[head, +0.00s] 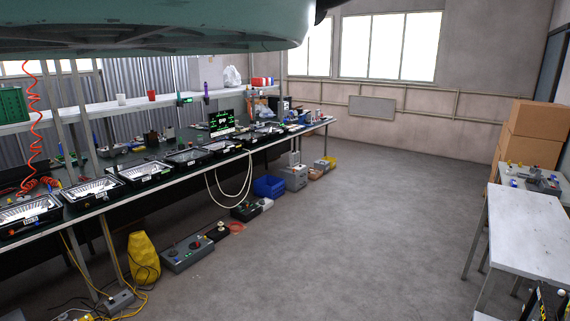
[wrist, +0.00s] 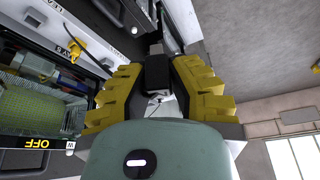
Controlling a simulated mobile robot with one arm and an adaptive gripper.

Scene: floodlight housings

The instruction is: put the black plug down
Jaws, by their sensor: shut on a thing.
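My gripper (wrist: 158,85) shows in the wrist view, its two ridged yellow fingers closed on the black plug (wrist: 157,72). The plug is a small dark block between the fingertips, and its far part is hard to make out against the dark things behind it. In the wrist view, the plug shows no clear contact with any surface. In the head view neither the gripper nor the plug can be made out.
In the head view a long workbench (head: 75,208) with several floodlight housings runs along the left. A yellow bag (head: 143,257) and grey boxes (head: 187,254) stand on the floor before it. A white table (head: 530,228) and cartons (head: 533,133) are right. The middle floor is clear.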

